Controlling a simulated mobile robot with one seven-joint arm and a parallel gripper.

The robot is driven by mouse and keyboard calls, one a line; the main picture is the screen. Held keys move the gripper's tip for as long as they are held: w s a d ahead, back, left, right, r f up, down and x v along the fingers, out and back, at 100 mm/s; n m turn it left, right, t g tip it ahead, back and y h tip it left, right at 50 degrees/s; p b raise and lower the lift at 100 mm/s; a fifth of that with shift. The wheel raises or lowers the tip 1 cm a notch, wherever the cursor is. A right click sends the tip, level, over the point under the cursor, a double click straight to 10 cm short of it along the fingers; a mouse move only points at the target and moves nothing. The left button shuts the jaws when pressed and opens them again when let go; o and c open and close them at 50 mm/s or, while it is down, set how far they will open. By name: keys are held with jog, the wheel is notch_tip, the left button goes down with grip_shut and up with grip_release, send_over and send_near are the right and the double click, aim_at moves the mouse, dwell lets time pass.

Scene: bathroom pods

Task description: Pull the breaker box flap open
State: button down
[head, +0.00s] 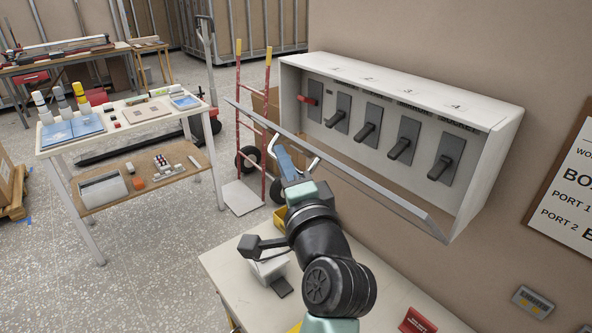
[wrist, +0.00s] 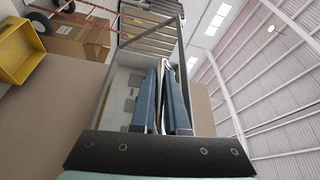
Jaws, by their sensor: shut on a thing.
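The white breaker box (head: 480,108) is fixed to the wall in the head view. A row of several switches shows inside; the leftmost has a red handle (head: 307,100). Its clear, grey-edged flap (head: 395,201) stands partly open, angled out from the lower front. Its frame also shows in the wrist view (wrist: 108,92). My gripper (head: 285,158) is at the flap's outer side, by a pale metal handle (head: 313,163). In the wrist view the blue fingers (wrist: 166,75) are closed together around a thin part of the handle, mostly hidden between them.
A white worktable (head: 226,262) lies below the box, with a grey-white device on it and a red sign (head: 417,321). A red hand truck (head: 239,135) stands behind my gripper. A shelved table (head: 133,118) is at left. Speckled floor between is clear.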

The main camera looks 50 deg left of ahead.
notch_tip(320, 180, down, 11)
jog(key=s+n+y+b, duration=0.2)
jog(key=n+b, duration=0.4)
jog(key=b, duration=1.1)
jog(key=shift+s+r, duration=0.15)
jog(key=shift+s, duration=0.15)
jog(key=c, duration=0.9)
grip_release()
jog(key=shift+a+g, duration=0.1)
jog(key=shift+g, duration=0.3)
jog(key=b+v, duration=0.1)
jog(key=v, duration=0.5)
jog(key=b+v, duration=0.1)
jog(key=v, duration=0.6)
jog(key=shift+f, duration=0.2)
